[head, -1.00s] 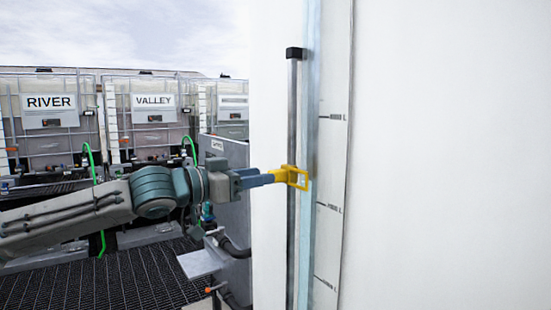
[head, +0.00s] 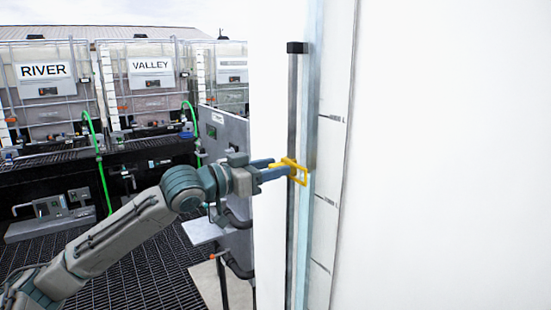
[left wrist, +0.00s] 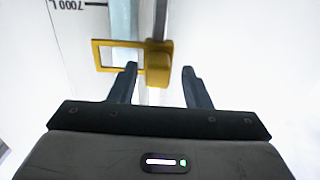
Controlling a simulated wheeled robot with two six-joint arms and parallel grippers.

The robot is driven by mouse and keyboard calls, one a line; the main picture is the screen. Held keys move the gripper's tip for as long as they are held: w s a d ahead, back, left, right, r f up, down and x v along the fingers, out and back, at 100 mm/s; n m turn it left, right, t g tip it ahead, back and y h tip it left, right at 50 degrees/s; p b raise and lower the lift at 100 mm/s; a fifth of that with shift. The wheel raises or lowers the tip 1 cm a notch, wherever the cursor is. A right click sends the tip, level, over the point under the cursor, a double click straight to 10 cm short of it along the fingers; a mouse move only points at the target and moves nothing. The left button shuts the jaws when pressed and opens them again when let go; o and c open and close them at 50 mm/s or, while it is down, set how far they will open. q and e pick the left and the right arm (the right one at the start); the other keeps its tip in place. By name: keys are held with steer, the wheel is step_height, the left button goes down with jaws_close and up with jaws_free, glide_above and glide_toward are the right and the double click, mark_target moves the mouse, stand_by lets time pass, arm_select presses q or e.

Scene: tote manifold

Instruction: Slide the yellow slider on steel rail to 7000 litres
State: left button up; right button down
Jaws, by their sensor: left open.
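The yellow slider (head: 297,171) sits on the upright steel rail (head: 292,105), with its open frame reaching right over the pale blue tube (head: 311,120). In the head view it stands between two scale ticks. My left gripper (head: 276,171) is open at the slider. Contact cannot be told. My right gripper is out of view.
A white tank wall (head: 450,150) fills the right side. A grey panel (head: 225,150) with pipes and a small shelf stands left of the rail. Tanks labelled RIVER (head: 43,70) and VALLEY (head: 151,65), with green hoses, stand behind over a dark grating floor.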

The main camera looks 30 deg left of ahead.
arm_select(q)
steer(key=shift+w+d+p, duration=0.4)
steer(key=shift+w+p, duration=0.05)
steer(key=shift+w, duration=0.05)
steer(key=shift+c, duration=0.2)
